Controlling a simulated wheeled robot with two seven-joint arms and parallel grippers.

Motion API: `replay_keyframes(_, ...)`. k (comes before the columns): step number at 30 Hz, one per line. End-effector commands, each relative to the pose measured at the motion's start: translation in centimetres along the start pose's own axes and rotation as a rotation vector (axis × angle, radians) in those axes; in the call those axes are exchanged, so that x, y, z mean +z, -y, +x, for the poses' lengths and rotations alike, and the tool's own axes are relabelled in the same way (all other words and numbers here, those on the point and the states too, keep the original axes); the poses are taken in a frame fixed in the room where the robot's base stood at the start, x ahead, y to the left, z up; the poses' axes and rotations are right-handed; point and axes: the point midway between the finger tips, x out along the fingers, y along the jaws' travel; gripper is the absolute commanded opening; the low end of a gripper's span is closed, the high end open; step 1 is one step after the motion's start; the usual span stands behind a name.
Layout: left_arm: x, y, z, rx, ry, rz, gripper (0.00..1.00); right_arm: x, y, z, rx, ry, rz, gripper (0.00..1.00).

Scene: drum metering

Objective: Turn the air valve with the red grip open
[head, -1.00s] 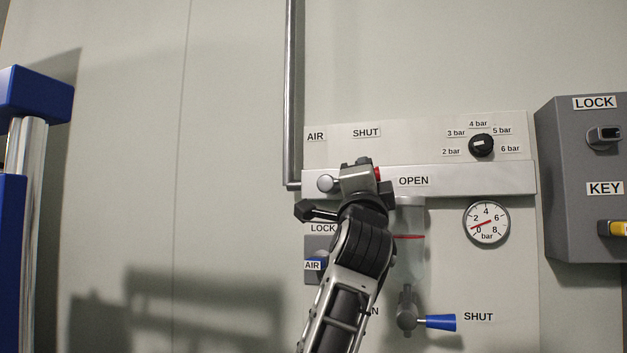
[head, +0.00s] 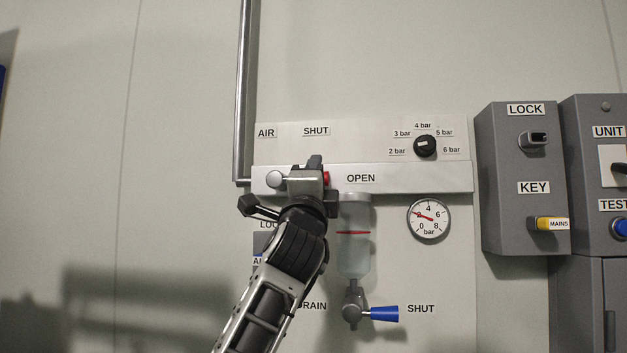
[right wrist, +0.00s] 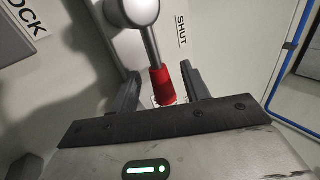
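The air valve's round hub (head: 275,180) is on the white pipe, and its red grip (head: 326,178) points right towards the OPEN label (head: 361,178). My right gripper (head: 318,180) covers most of the lever in the head view. In the right wrist view, the red grip (right wrist: 163,88) sits between the two fingers of my right gripper (right wrist: 160,74). The fingers are apart, with gaps showing beside the grip. The gauge (head: 429,219) needle points to the upper left, around 2 bar. My left gripper is not in view.
A black regulator knob (head: 425,146) is above the pipe. A clear bowl (head: 354,252) hangs below it, with a blue drain handle (head: 384,314) pointing to SHUT. A grey lock box (head: 520,185) stands out at the right. My arm partly hides the AIR lock.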

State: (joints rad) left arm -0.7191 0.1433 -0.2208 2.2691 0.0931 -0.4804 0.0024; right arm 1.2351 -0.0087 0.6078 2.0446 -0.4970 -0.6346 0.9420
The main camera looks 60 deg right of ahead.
Motion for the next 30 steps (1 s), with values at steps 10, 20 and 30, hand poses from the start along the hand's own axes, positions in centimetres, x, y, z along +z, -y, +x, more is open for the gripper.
replay_keyframes(10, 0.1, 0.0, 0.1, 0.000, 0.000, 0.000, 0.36, 0.2, 0.0, -0.5, -0.002, 0.004, 0.000, 0.46)
replay_keyframes(20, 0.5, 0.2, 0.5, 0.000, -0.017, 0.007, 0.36, 0.2, -0.2, -7.0, -0.001, 0.007, 0.004, 0.46)
replay_keyframes(30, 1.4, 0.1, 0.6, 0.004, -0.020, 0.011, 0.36, 0.1, -0.3, -14.2, 0.000, 0.005, -0.003, 0.46)
